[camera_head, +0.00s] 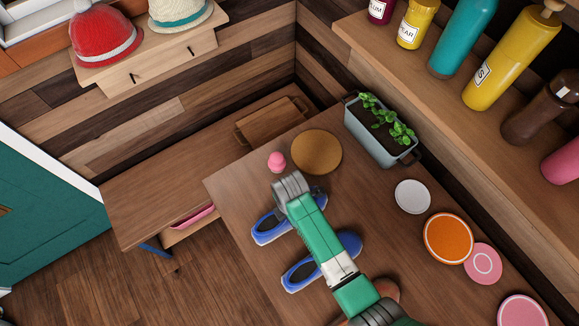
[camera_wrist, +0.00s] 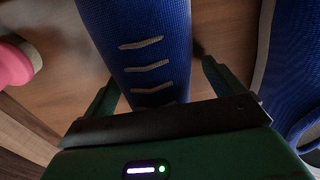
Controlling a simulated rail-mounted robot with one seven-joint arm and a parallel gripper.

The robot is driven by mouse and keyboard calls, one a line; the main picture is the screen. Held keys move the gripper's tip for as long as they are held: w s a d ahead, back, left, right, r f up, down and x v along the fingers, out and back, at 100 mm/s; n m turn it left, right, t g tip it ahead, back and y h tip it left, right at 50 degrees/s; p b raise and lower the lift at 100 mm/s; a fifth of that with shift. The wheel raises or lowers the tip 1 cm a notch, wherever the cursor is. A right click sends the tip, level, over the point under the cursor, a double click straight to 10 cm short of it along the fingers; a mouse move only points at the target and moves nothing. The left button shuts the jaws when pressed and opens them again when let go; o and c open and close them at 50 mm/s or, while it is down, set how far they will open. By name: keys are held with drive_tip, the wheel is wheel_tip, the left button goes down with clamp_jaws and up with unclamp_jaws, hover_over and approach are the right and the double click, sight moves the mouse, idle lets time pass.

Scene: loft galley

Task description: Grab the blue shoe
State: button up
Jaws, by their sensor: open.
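Two blue shoes with pale soles lie side by side on the wooden table: the farther blue shoe (camera_head: 267,230) and the nearer blue shoe (camera_head: 303,273). My arm passes over both and hides part of each. In the wrist view my gripper (camera_wrist: 158,75) is open, with one green finger on each side of a blue shoe (camera_wrist: 142,30) with grey lace bars. Whether the fingers touch it is not clear. The other blue shoe (camera_wrist: 298,65) is at the right edge of that view. In the head view the fingers are hidden.
A pink object (camera_head: 277,161) stands near a round brown board (camera_head: 317,153). A planter (camera_head: 375,135) is at the table's back edge. A white disc (camera_head: 412,197), an orange plate (camera_head: 448,239) and pink discs (camera_head: 483,264) lie to the right. A shelf (camera_head: 430,95) holds several bottles.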

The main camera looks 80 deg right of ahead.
drive_tip(key=shift+c, duration=0.2)
drive_tip(key=shift+r, duration=0.1)
drive_tip(key=c, duration=1.2)
drive_tip(key=shift+o, duration=0.2)
wheel_tip(320, 180, up, 10)
drive_tip(key=shift+p, duration=1.25)
